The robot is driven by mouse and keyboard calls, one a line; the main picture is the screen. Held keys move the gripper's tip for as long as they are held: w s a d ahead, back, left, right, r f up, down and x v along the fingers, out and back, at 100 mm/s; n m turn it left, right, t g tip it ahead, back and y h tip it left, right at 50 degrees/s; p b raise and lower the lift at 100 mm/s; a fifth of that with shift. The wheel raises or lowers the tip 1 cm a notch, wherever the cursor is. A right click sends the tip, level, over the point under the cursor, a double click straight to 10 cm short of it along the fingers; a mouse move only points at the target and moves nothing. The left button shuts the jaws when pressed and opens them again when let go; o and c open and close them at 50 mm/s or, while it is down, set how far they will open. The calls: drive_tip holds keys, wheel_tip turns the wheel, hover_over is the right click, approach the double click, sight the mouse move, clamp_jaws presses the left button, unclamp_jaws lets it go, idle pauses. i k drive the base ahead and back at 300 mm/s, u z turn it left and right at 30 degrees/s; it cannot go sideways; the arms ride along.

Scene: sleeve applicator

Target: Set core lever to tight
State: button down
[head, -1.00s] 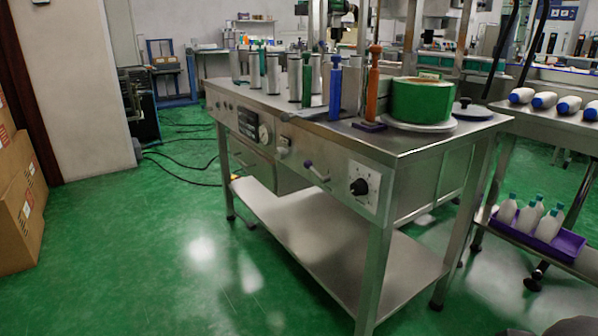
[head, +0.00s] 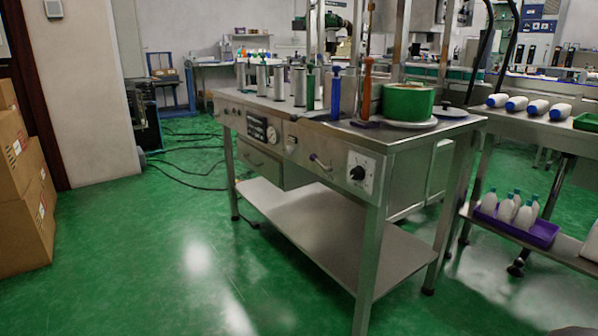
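A steel workbench (head: 430,135) stands in the middle of the head view. Its front panel carries a small lever (head: 322,163) with a purple knob at its upper left end, tilted up to the left. No label on it is readable, so I cannot tell whether it is the core lever or which setting it is at. To its right is a black rotary knob (head: 357,173) on a pale dial plate. My gripper is not in view, and nothing is seen touching the lever.
A gauge (head: 272,136) and a drawer (head: 262,167) are on the bench front. A green drum (head: 408,101) and upright blue and orange tools stand on top. Cartons (head: 25,200) are at left, a bottle shelf (head: 550,130) at right. Green floor before the bench is clear.

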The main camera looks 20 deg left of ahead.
sight(313, 158)
drive_tip(key=z, duration=0.75)
drive_tip(key=i, duration=0.55)
drive_tip(key=u, duration=0.75)
